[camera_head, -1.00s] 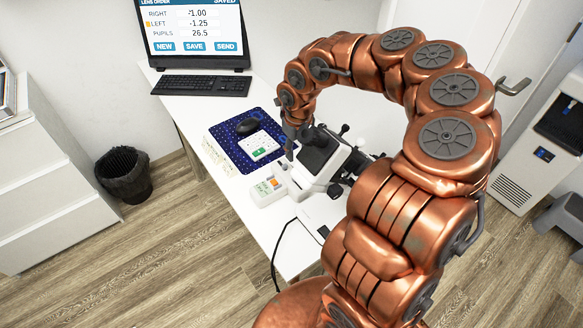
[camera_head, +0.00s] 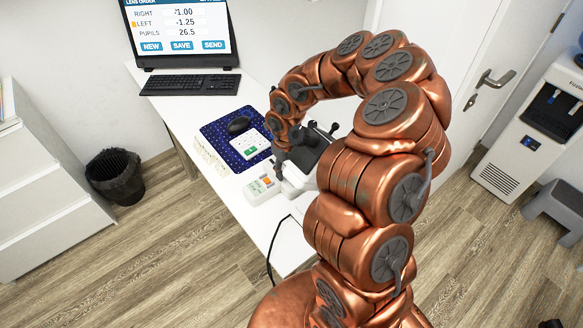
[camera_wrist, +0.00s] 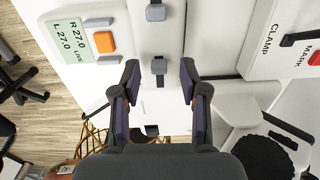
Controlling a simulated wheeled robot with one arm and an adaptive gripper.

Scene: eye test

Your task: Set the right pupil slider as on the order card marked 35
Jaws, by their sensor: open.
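In the wrist view, a small grey slider knob (camera_wrist: 159,66) sits on the white pupil meter (camera_wrist: 172,110), between the fingertips of my gripper (camera_wrist: 160,78). The gripper is open, with a finger apart on each side of the knob. A second grey knob (camera_wrist: 155,12) is farther up in line with it. I cannot tell which knob is the right one. The small display (camera_wrist: 72,43) reads R 27.0, L 27.0, LIVE. In the head view, a white card with a green patch (camera_head: 250,146) lies on the blue mat; its marking is unreadable.
An orange button (camera_wrist: 105,40) is beside the display. A white block marked CLAMP and MARK (camera_wrist: 285,45) is at the right. On the desk are a monitor (camera_head: 180,30) showing PUPILS 26.5, a keyboard (camera_head: 190,84) and a mouse (camera_head: 239,125). A bin (camera_head: 116,176) stands left of the desk.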

